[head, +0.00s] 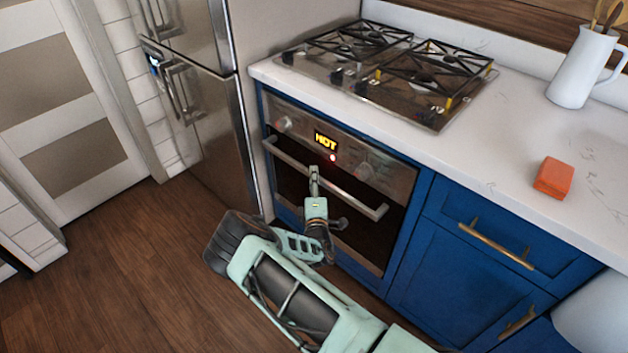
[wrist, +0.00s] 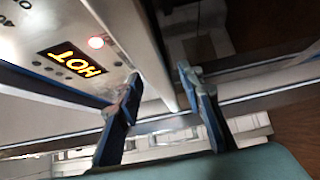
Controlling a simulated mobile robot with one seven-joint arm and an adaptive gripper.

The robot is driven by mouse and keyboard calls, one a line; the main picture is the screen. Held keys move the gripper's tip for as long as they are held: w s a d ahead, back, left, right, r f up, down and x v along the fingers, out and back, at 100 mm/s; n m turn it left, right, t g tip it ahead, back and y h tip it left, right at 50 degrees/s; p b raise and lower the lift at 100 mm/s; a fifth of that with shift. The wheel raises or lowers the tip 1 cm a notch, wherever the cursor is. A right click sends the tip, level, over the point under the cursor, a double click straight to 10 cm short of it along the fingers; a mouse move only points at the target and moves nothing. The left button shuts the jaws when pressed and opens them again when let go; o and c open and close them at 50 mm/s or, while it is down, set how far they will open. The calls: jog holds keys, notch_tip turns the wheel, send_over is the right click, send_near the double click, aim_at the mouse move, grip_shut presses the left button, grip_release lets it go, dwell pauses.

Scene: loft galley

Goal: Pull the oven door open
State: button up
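The oven (head: 340,235) is set in the blue cabinets, and its door looks shut. Its silver bar handle (head: 358,197) runs across the top of the door, below a control panel with a lit HOT display (head: 326,141). My gripper (head: 314,177) is at the middle of the handle in the head view, with its fingers overlapping the bar. In the wrist view my gripper's fingers (wrist: 162,85) are apart, with a visible gap. The HOT display (wrist: 75,67) is to their left there. I cannot tell whether the bar lies between the fingers or touches them.
A gas hob (head: 390,75) is set in the white counter above the oven. An orange block (head: 554,178) and a white jug (head: 585,70) stand on the counter at right. A steel fridge (head: 195,100) is left of the oven. Wooden floor (head: 130,270) is clear at lower left.

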jog(key=shift+c, duration=0.2)
grip_shut()
jog(key=shift+f, duration=0.1)
